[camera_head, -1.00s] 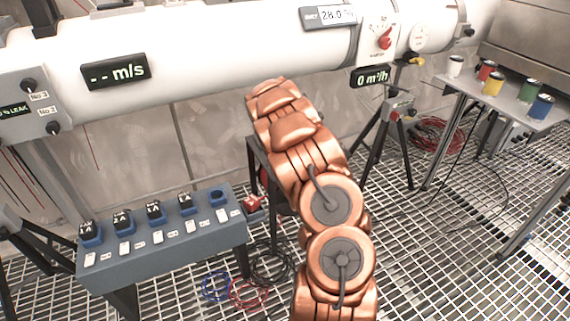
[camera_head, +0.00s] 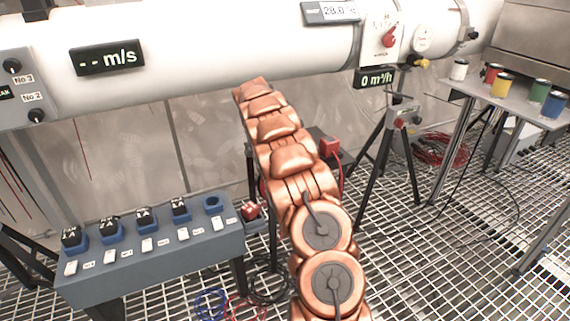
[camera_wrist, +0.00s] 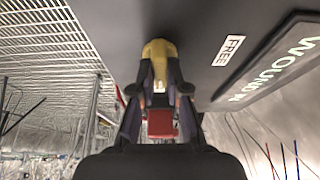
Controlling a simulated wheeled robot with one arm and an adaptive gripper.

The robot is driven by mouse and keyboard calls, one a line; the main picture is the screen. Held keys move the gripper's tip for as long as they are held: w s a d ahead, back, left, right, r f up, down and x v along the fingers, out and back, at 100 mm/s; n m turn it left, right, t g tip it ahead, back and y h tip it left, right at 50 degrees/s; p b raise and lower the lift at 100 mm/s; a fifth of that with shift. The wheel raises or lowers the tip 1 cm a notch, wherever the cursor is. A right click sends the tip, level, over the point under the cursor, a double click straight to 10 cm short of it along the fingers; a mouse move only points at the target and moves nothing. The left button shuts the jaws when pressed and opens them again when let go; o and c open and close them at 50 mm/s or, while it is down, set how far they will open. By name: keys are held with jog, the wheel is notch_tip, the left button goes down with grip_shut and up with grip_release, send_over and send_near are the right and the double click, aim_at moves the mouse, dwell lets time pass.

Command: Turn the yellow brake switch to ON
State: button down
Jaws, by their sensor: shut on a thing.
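In the wrist view, the yellow brake switch (camera_wrist: 158,50) is a small yellow knob against a dark panel (camera_wrist: 212,22). A white label reading FREE is on the panel to the right of the knob. No ON label can be read. My gripper (camera_wrist: 159,78) has its two dark fingers closed around the yellow knob, one on each side, and its tips partly cover it. A red block (camera_wrist: 160,123) shows between the fingers, below the knob. In the head view, my copper arm hides the switch and my gripper.
A white pipe (camera_head: 215,45) with displays spans the back. A blue-grey bench (camera_head: 150,262) with several black-topped blocks stands left. A table (camera_head: 500,98) with coloured cans stands right. A tripod (camera_head: 402,135) is right of my arm. Cables lie on the grating floor.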

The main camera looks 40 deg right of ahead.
jog(key=shift+m, duration=0.3)
jog(key=shift+f, duration=0.1)
jog(key=c, duration=1.2)
grip_release()
jog(key=shift+o, duration=0.2)
jog(key=shift+r, duration=0.2)
jog(key=v, duration=0.7)
jog(key=shift+w+r, duration=0.1)
jog(key=shift+r, duration=0.05)
